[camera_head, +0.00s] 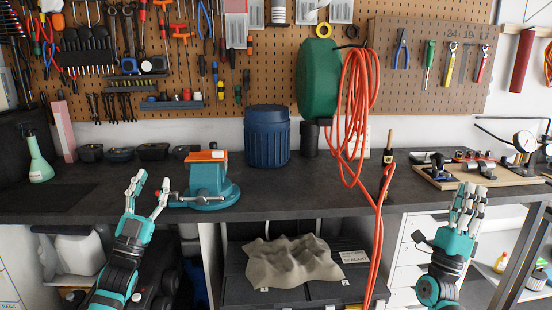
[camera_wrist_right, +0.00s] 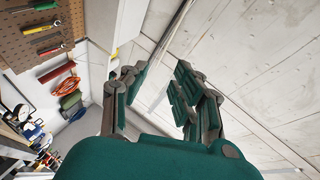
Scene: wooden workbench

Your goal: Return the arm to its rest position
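My left gripper (camera_head: 152,181) is in front of the workbench (camera_head: 290,195) at the left, pointing up with its two fingers spread. It is open and nothing is between the fingers. My right gripper (camera_head: 470,189) is upright at the right, in front of the bench edge and the white drawers. It also shows in the right wrist view (camera_wrist_right: 155,70), where its fingers stand apart with an empty gap between them. Neither gripper holds anything.
A teal vise (camera_head: 208,185) stands on the bench edge near my left gripper. An orange hose (camera_head: 356,105) hangs from a green reel (camera_head: 319,78) past the bench front, between the arms. A wooden board (camera_head: 485,179) with clamps lies behind my right gripper.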

